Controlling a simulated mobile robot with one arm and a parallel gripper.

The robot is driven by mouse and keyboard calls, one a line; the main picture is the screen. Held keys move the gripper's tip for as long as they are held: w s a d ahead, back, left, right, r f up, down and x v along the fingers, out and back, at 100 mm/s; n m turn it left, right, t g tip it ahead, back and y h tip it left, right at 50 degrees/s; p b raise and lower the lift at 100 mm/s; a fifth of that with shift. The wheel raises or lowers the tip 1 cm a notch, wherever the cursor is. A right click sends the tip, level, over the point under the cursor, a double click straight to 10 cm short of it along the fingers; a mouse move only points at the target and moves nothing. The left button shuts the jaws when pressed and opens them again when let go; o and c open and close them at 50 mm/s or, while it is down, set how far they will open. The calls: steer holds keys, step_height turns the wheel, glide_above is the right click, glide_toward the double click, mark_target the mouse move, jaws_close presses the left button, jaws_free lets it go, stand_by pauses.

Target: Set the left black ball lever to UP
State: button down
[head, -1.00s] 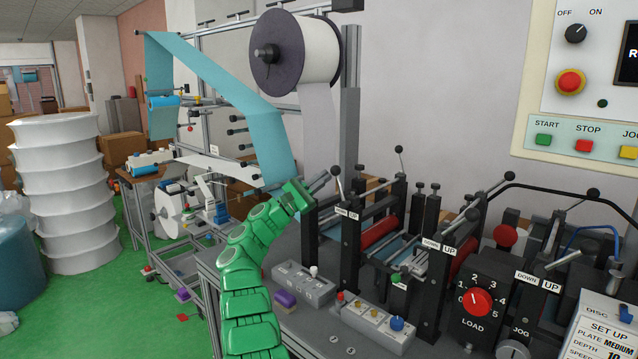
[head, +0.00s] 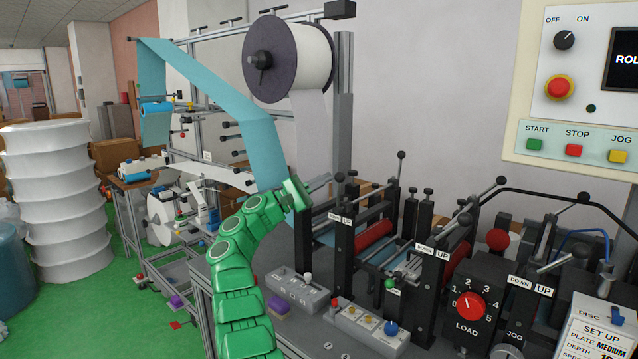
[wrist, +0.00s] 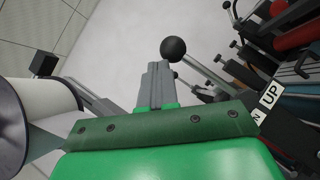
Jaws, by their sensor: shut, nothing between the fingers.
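The left black ball lever (head: 337,176) rises from the leftmost dark post of the machine, above a DOWN/UP label (head: 346,221). In the wrist view its black ball (wrist: 173,48) is large, with a grey rod running down to the right toward the UP label (wrist: 271,94). My gripper (head: 325,179) is at the end of my green arm, just left of the ball. In the wrist view my gripper's grey fingers (wrist: 156,72) are together and empty, with their tips just below and left of the ball. I cannot tell if they touch it.
More black-ball levers stand to the right, one by a second DOWN/UP label (head: 443,254) and one by a third (head: 545,291). A large roll (head: 312,58) hangs above on a frame. A blue web (head: 225,100) runs behind my arm. A control panel (head: 580,130) is at upper right.

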mark_target(338, 179)
steer(key=shift+s+d+r+m+g+y, duration=0.25)
steer(key=shift+s+d+m+g, duration=0.25)
steer(key=shift+m, duration=0.35)
steer(key=shift+s+d+r+m+g+y, duration=0.1)
steer(key=shift+s+d+m+g+y, duration=0.25)
steer(key=shift+m+g, duration=0.4)
steer(key=shift+s+d, duration=0.1)
steer(key=shift+s+d+m, duration=0.3)
steer(key=shift+s+d, duration=0.1)
steer(key=shift+s+d+f+m+g+y, duration=0.1)
steer(key=shift+s+d+m+g+y, duration=0.1)
steer(key=shift+s+d+m+y, duration=0.4)
steer(key=shift+s+d+f+m+g+y, duration=0.15)
steer(key=shift+s+d+m+y, duration=0.15)
steer(key=shift+m, duration=0.5)
steer(key=shift+a, duration=0.1)
steer(key=a, duration=0.7)
steer(key=shift+s+a+f, duration=0.3)
steer(key=shift+s+f, duration=0.05)
steer(key=shift+s, duration=0.05)
